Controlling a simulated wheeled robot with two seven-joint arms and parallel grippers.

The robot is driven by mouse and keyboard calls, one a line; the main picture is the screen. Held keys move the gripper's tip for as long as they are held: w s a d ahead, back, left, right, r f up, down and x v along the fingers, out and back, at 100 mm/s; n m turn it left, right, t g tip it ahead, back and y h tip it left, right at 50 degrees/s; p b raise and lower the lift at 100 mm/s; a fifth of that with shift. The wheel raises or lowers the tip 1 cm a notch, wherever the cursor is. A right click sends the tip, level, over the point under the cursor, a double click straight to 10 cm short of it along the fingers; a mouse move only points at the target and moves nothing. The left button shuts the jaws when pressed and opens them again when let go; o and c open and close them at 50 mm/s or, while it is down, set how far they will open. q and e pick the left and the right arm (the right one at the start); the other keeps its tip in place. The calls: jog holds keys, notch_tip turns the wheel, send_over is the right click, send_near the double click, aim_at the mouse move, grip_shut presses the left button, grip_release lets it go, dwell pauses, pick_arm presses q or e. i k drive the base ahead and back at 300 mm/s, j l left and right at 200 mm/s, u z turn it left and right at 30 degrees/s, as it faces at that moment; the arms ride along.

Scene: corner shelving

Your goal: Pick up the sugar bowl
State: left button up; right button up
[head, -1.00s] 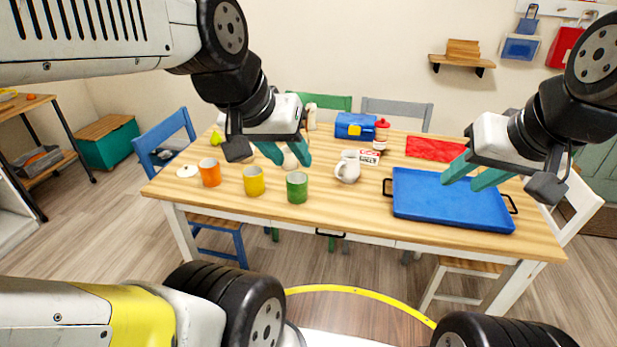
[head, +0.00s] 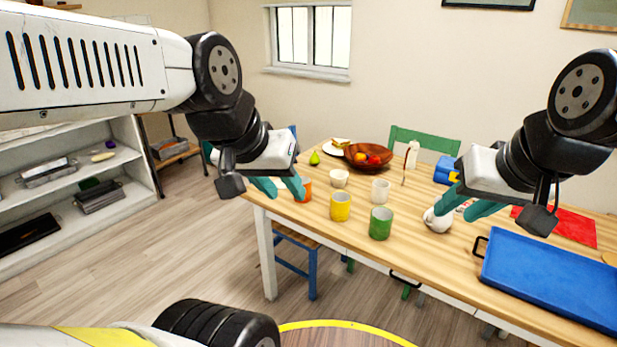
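No thing is clearly marked as the sugar bowl. A small cream bowl (head: 339,178) stands on the table behind the yellow cup (head: 340,207). A white cup (head: 380,191) stands to its right. A round white pot (head: 437,220) stands further right, partly behind my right gripper. My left gripper (head: 281,188) is open and empty, its teal fingers apart, in front of the table's left end and left of the cream bowl. It partly covers the orange cup (head: 305,190). My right gripper (head: 460,207) is open and empty above the table, overlapping the white pot in view.
A green cup (head: 380,223) stands near the table's front edge. A brown fruit bowl (head: 368,156), a plate (head: 337,146) and a pear (head: 314,158) are at the back. The blue tray (head: 555,277) fills the right front. White shelving (head: 70,180) stands left; floor between is clear.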

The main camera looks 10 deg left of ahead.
aim_at(338, 177)
jog(key=u, duration=0.2)
jog(key=i+j+z, duration=0.1)
jog(key=i, duration=0.35)
jog(key=i+j, duration=0.25)
jog(key=i, duration=0.25)
jog(key=i+j+z, duration=0.15)
jog(key=i, duration=0.3)
